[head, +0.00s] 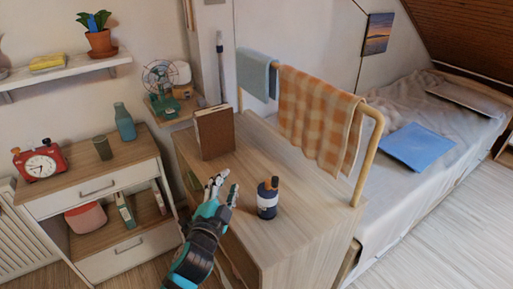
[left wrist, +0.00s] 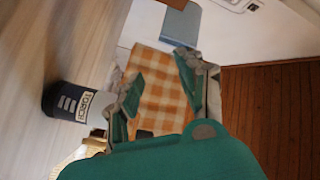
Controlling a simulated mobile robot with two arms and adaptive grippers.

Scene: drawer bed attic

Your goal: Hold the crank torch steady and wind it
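The crank torch (head: 267,202) stands upright on the wooden cabinet top (head: 290,226). It has a dark blue body with a pale label band and an orange and dark top. In the left wrist view the torch (left wrist: 70,102) lies to the left of the fingers, and its label reads "TORCH". My left gripper (head: 226,186) is just left of the torch in the head view, open and empty, apart from it. Its spread fingers (left wrist: 160,72) also show in the left wrist view. My right gripper is not in view.
A brown book (head: 214,133) stands on the cabinet top behind the torch. A wooden rail (head: 371,150) with an orange checked cloth (head: 315,115) runs along the right edge, beside the bed. The cabinet top in front of and right of the torch is clear.

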